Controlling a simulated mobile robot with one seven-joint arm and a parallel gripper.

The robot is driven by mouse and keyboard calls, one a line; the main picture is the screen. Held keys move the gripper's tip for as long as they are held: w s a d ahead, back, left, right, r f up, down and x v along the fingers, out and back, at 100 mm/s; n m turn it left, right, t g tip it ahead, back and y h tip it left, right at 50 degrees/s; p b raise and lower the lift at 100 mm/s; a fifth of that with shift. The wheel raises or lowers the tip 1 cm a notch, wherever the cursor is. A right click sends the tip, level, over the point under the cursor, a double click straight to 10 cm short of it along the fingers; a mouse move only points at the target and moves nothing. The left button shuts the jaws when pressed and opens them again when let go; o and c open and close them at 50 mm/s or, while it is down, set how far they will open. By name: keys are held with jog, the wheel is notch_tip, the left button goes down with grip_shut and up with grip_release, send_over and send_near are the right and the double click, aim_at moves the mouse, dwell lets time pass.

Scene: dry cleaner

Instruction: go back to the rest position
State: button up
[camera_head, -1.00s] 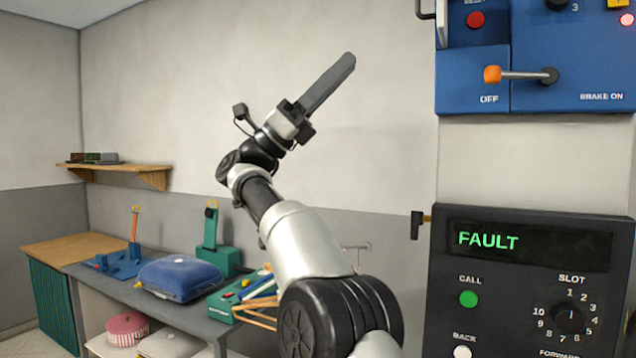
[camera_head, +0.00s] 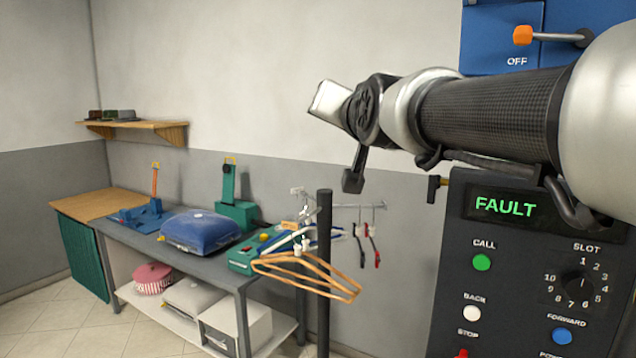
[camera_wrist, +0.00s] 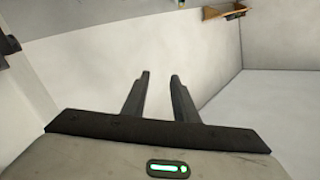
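My gripper (camera_wrist: 160,76) shows in the wrist view with its two dark fingers apart and nothing between them. The fingers cannot be made out in the head view. My arm covers part of the blue switch box (camera_head: 490,45) and the top right of the dark control panel (camera_head: 455,290), whose display reads FAULT.
A workbench (camera_head: 90,240) along the wall carries a folded blue item (camera_head: 200,230), a blue stand (camera_head: 145,215) and a green device (camera_head: 237,212). Wooden hangers (camera_head: 305,275) hang near a dark post (camera_head: 324,300). A small shelf (camera_head: 150,126) is at upper left. Floor shows at lower left.

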jog(key=s+d+f+n+g+h, duration=0.1)
jog(key=s+d+f+g, duration=0.2)
jog(key=s+f, duration=0.6)
jog(key=s+d+f+n+g+h, duration=0.1)
jog(key=s+d+f+g, duration=0.3)
jog(key=s+f, duration=0.6)
jog(key=s+d+f+g+h+p, duration=0.1)
jog(key=s+d+f+g, duration=0.2)
jog(key=s+f, duration=0.6)
notch_tip(320, 180, down, 3)
jog(key=shift+s+d+r+n+g, duration=0.2)
jog(key=shift+d+n+g, duration=0.2)
jog(key=shift+g, duration=0.2)
jog(key=shift+w, duration=0.1)
